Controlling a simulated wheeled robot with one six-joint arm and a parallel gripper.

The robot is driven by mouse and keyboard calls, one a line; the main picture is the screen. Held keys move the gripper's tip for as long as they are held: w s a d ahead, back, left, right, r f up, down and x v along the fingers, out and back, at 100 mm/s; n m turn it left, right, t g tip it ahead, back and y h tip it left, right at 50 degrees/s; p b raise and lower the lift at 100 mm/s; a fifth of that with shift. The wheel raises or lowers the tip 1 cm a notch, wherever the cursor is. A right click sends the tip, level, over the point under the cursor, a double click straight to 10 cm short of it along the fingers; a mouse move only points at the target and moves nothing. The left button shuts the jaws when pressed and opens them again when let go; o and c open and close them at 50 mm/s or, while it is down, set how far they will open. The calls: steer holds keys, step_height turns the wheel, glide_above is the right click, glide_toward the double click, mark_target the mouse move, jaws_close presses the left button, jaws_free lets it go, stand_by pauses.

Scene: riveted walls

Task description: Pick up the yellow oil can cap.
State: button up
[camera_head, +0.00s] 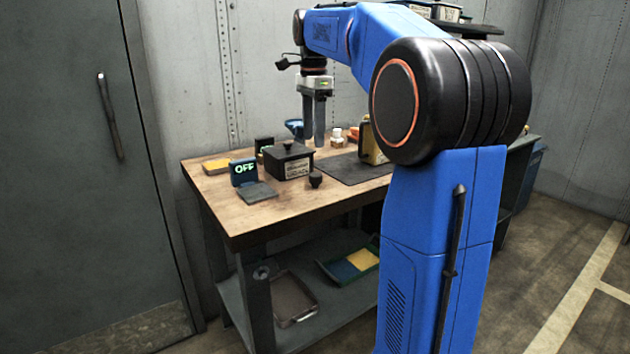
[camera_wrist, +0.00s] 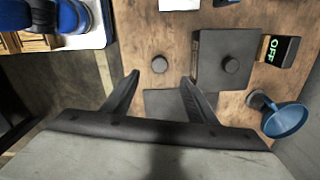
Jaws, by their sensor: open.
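A yellowish can (camera_head: 372,150) stands on the workbench in the head view, partly hidden behind my arm. I cannot clearly make out a yellow cap on it. The can is not discernible in the wrist view. My gripper (camera_head: 313,142) is open and points down over the bench, to the left of the can, with nothing seen between its fingers. In the wrist view, my gripper's two fingers (camera_wrist: 160,95) are spread apart above the bench and a dark mat (camera_wrist: 165,101).
A black lidded box (camera_head: 288,163), a small dark knob-like piece (camera_head: 316,180), an "OFF" display (camera_head: 243,172) and small bottles (camera_head: 337,138) stand on the workbench (camera_head: 225,215). A blue funnel (camera_wrist: 285,120) lies near the wall. Bare wood shows at the front left.

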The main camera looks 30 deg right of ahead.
mark_target(315, 175)
steer(key=f, duration=1.1)
steer(key=shift+d, duration=0.2)
steer(key=c, duration=1.2)
